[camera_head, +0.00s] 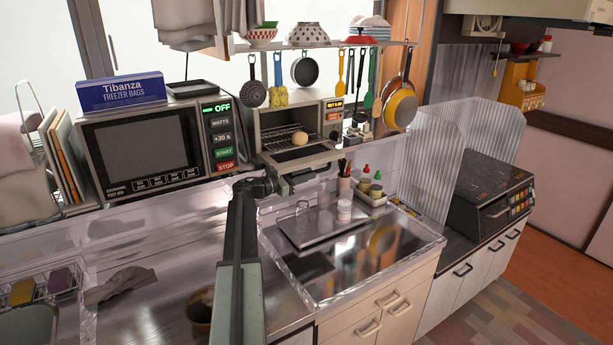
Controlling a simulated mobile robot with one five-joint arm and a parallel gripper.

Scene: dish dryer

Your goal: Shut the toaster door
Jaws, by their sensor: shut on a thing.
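The toaster (284,114) stands on the counter right of the microwave. Its front is open, showing a wire rack with a round tan bun (299,138) on it. The toaster door (304,159) is open, folded down and forward below the opening. My arm reaches up from the bottom of the view. My gripper (291,183) is at the door's lower front edge, shut on the toaster door; the fingers are small and partly hidden, so the exact grip spot is unclear.
A microwave (146,150) with a freezer bag box on top stands to the left. Utensils and pans hang from a rail above and right of the toaster. A metal tray (322,228) with glasses and a condiment caddy (372,201) sit on the counter below right.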

